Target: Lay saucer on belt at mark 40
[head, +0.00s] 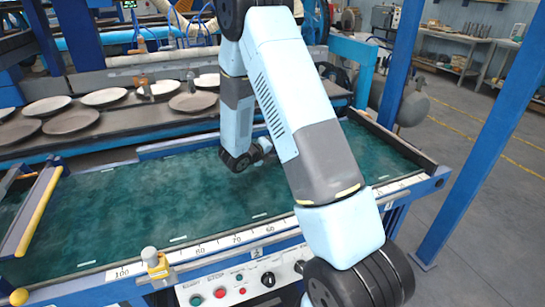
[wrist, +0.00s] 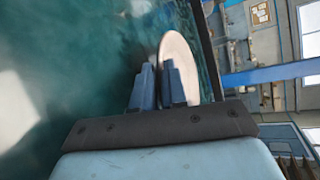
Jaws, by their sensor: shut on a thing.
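My gripper (wrist: 158,68) is shut on a pale saucer (wrist: 180,54) in the wrist view. The saucer shows as a narrow disc reaching beyond the fingertips and to their right. The green belt (head: 120,222) lies below, and it fills the left of the wrist view (wrist: 85,70). I cannot tell the gap between saucer and belt. In the head view my arm hides the gripper and saucer. The white number scale (head: 220,243) runs along the belt's near edge, with 100 at the left and lower numbers rightward. My arm covers part of it, and I cannot read mark 40.
Several plates (head: 104,97) lie on a rack behind the belt at the left. A yellow-edged bar (head: 37,212) crosses the belt's left end. A knob-topped fitting (head: 155,262) and control panel (head: 245,283) are at the front. A blue post (head: 465,130) stands at the right.

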